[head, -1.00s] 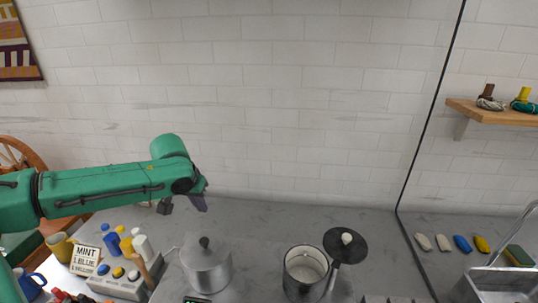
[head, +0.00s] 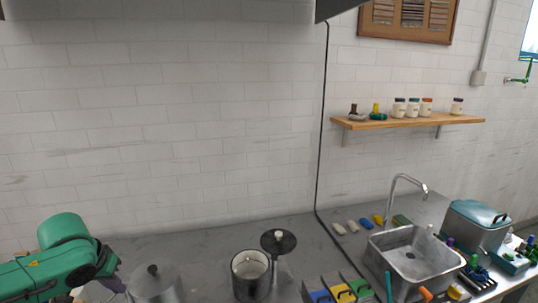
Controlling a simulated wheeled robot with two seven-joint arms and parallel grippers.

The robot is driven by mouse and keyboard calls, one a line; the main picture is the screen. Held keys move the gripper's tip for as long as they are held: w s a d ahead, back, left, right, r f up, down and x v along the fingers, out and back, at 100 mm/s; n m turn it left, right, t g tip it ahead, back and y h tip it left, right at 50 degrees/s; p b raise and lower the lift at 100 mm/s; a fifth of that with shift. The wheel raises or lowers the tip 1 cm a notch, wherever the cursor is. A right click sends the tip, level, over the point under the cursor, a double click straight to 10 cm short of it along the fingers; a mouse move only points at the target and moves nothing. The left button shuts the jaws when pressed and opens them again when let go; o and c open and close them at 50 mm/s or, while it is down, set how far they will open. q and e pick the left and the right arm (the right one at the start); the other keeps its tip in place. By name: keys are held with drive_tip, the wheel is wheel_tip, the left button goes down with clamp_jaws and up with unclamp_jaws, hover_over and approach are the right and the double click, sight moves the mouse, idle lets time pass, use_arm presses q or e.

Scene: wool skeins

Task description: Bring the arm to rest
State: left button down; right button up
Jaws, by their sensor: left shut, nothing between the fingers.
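My left arm comes in from the lower left of the head view. Its gripper (head: 98,287) is at the bottom left, low over the grey counter (head: 190,238) and just left of a lidded metal pot (head: 152,284). The gripper is shut with nothing in it; its fingers show only in part, close to the frame's lower edge. My right gripper is not in view.
An open pot (head: 251,272) and a black lid (head: 278,242) stand right of the lidded pot. A sink (head: 415,258) with a faucet (head: 397,195) is at the right, near several skeins. A wooden shelf (head: 405,122) holds jars. The counter's back strip is clear.

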use_arm(q)
drive_tip(key=s+d+f+m+h, duration=0.1)
drive_tip(key=s+d+f+m, duration=0.25)
drive_tip(key=d+f, duration=0.5)
drive_tip(key=s+d+f+m+h, duration=0.15)
drive_tip(key=s+d+f, duration=0.25)
drive_tip(key=d+f, duration=0.4)
drive_tip(key=s+y, duration=0.2)
drive_tip(key=s, duration=0.4)
wheel_tip(320, 180, down, 28)
drive_tip(key=s+g+b, duration=0.2)
drive_tip(key=s+b, duration=0.1)
drive_tip(key=b, duration=0.1)
drive_tip(key=s+a+f+b, duration=0.2)
drive_tip(key=s+a+f, duration=0.1)
drive_tip(key=s+f, duration=1.2)
drive_tip(key=shift+s+a+f+g+b, duration=0.15)
drive_tip(key=shift+s+f+g+b, duration=0.25)
drive_tip(key=shift+f, duration=0.15)
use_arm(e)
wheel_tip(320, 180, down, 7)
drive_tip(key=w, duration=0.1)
